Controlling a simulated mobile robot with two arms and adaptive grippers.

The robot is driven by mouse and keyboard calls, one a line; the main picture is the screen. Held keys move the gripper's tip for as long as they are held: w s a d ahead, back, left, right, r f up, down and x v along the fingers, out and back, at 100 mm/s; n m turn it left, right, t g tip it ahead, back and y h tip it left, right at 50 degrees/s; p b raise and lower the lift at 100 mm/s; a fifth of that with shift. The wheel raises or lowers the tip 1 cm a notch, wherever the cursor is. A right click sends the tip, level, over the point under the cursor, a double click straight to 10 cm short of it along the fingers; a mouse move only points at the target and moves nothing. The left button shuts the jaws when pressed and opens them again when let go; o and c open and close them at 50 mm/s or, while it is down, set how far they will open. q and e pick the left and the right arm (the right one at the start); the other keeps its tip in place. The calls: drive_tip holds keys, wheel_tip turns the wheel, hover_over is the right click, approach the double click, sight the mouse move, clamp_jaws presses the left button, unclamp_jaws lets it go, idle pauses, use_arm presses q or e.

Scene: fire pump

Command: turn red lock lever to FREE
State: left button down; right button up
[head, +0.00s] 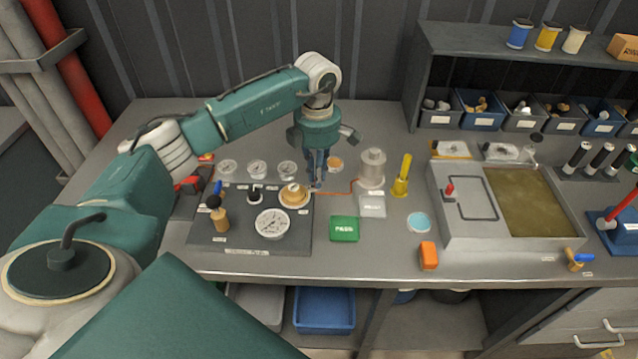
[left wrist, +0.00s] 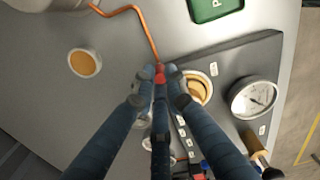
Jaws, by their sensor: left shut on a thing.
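My left gripper (head: 317,180) points down at the back right corner of the dark pump panel (head: 240,238). In the left wrist view its dark blue fingers (left wrist: 160,82) close together on a small red piece (left wrist: 160,70), which looks like the red lock lever. The fingers hide most of it, so I cannot read its angle. A yellow-rimmed round knob (left wrist: 197,86) is right beside the fingertips. Small white labels (left wrist: 214,68) on the panel are too small to read. My right gripper is not in view.
A white dial gauge (head: 271,223) and a wooden-handled part (head: 220,217) stand on the panel. A copper pipe (head: 340,193) runs to a grey cylinder (head: 372,168). A grey tank (head: 462,235) stands further right.

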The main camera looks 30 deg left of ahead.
use_arm(q)
drive_tip(key=shift+w+a+r+n+b, duration=0.1)
drive_tip(key=shift+w+a+n+b, duration=0.15)
drive_tip(key=shift+a+n, duration=0.4)
drive_tip(key=shift+w+a+n+b, duration=0.15)
drive_tip(key=shift+w+a+n, duration=0.05)
drive_tip(key=shift+n, duration=0.75)
drive_tip(key=c, duration=1.7)
unclamp_jaws()
drive_tip(key=shift+c, duration=0.2)
drive_tip(key=shift+r, duration=0.1)
wheel_tip(320, 180, up, 12)
drive_tip(key=shift+s, duration=0.1)
